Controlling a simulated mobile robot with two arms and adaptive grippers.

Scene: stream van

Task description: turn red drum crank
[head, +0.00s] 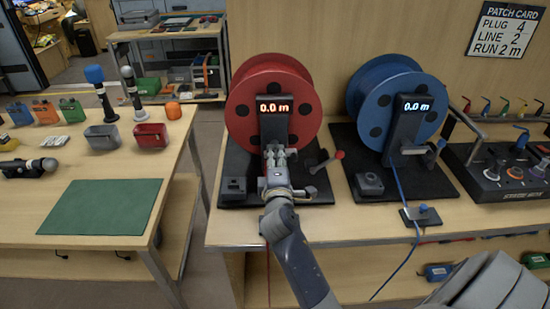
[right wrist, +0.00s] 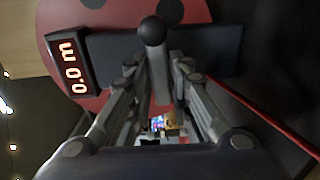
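The red drum (head: 240,95) stands upright on a black base on the right-hand bench. Its display reads 0.0 m, and this also shows in the right wrist view. My right gripper (head: 273,155) is in front of the drum's dark post, low on it. In the right wrist view a dark ball-ended grey handle (right wrist: 152,32), seemingly the crank's, stands between the two fingers. The fingers look parted, with narrow gaps beside the stem; contact is not clear. The gripper hides most of the crank in the head view. My left gripper is not in view.
A red-knobbed lever (head: 339,155) stands just right of my right gripper. A blue drum (head: 378,115), also at 0.0 m, and a switch box (head: 500,185) are farther right. The left table (head: 100,165) holds microphones and small bins. A gap separates table and bench.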

